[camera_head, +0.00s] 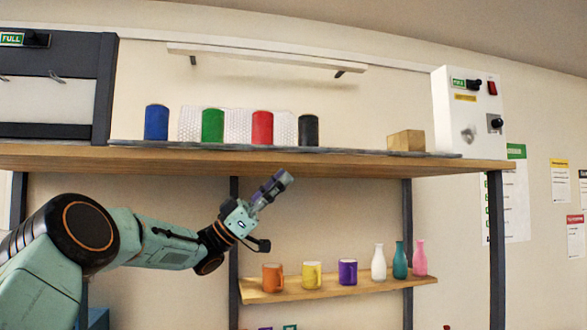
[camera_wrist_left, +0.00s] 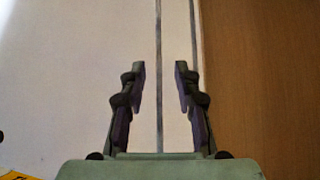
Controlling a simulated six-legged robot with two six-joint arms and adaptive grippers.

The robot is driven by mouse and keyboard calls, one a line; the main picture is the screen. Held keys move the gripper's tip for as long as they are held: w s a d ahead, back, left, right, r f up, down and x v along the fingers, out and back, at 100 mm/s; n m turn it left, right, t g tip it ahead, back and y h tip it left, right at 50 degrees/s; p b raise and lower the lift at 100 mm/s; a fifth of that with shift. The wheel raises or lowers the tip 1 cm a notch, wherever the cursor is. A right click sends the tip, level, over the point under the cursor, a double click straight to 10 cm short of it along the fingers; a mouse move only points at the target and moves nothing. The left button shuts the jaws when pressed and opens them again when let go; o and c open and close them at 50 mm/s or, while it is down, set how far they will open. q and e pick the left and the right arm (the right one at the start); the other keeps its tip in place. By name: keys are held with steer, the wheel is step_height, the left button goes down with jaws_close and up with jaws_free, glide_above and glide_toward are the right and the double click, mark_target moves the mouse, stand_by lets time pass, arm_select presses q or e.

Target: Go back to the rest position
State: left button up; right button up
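My left arm comes in from the left in the head view. Its gripper (camera_head: 276,186) is raised in front of the upper wooden shelf's front edge (camera_head: 330,166), above the lower shelf. In the left wrist view the two fingers of the gripper (camera_wrist_left: 160,75) stand apart with nothing between them. Behind them are a pale surface and a brown wooden one. The left gripper is open and empty. My right gripper is in neither view.
Blue (camera_head: 157,123), green (camera_head: 213,126), red (camera_head: 262,128) and black (camera_head: 308,130) cans and a wooden block (camera_head: 406,141) stand on the upper shelf. The lower shelf (camera_head: 330,290) holds mugs and bottles. A white control box (camera_head: 466,105) stands at the right.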

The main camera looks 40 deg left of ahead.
arm_select(q)
steer(key=shift+s+a+f, duration=0.3)
steer(key=shift+s+f, duration=0.05)
steer(key=shift+s, duration=0.05)
steer(key=shift+w, duration=0.15)
